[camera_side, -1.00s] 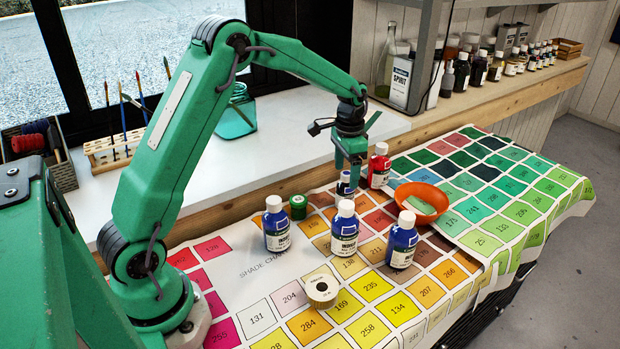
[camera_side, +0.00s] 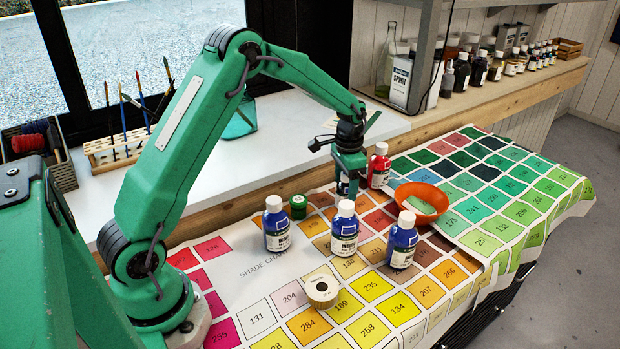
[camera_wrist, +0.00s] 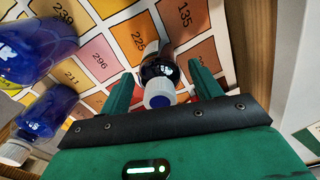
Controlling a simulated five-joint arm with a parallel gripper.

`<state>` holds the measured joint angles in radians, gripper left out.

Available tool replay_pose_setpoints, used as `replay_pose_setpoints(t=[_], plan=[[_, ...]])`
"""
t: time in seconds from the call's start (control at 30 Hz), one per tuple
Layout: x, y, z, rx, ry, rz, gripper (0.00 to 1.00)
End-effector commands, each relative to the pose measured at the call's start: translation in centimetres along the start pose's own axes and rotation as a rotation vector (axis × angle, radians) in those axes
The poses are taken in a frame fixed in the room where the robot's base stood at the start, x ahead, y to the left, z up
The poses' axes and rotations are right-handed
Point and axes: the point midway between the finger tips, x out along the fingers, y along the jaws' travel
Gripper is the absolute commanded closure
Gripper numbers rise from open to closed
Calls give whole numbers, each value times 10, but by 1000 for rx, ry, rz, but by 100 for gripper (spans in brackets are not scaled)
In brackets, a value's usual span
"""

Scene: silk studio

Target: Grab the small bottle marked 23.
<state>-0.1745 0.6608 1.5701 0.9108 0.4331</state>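A small dark-blue bottle (camera_side: 342,186) with a pale cap stands on the shade chart, left of a red bottle. In the wrist view the small bottle (camera_wrist: 158,72) lies between the two green fingers, with a gap on each side. My gripper (camera_side: 349,178) is open and lowered around it; the fingers partly hide it in the side view. No number on it is readable. Larger blue bottles with white caps stand in front: one on the left (camera_side: 276,226), one in the middle (camera_side: 344,232), one on the right (camera_side: 402,242).
A red bottle (camera_side: 379,168) stands close to the right of my gripper. A green jar (camera_side: 298,207) is to its left, an orange bowl (camera_side: 423,200) to its right. A roll of tape (camera_side: 321,289) lies in front.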

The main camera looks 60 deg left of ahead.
Motion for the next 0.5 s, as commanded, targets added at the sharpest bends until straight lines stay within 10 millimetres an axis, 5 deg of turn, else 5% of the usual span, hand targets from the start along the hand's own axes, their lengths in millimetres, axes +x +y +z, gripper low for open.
replay_pose_setpoints(t=[0.03, 0.2, 0.5], plan=[[0, 0, 0, 0, 0, 0, 47], [0, 0, 0, 0, 0, 0, 80], [-2, 0, 0, 0, 1, -1, 81]])
